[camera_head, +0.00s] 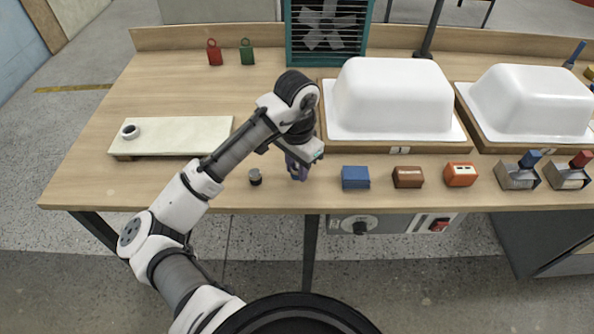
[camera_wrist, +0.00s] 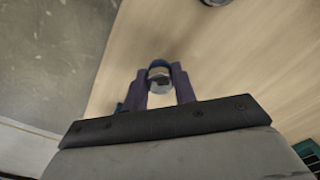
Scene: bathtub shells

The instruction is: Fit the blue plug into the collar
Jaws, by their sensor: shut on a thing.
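My gripper (camera_head: 298,173) is low over the front part of the bench, left of the blue block. A white ring-shaped collar (camera_head: 130,131) with a dark opening stands upright at the left end of a pale board (camera_head: 190,137), well left of my gripper.
A small black piece with a grey top (camera_head: 255,177) stands just left of my gripper. Blue (camera_head: 355,177), brown (camera_head: 408,177) and orange (camera_head: 461,174) blocks sit to the right. White tub shells (camera_head: 392,95) stand behind. Red (camera_head: 214,52) and green (camera_head: 247,52) tags stand farther back.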

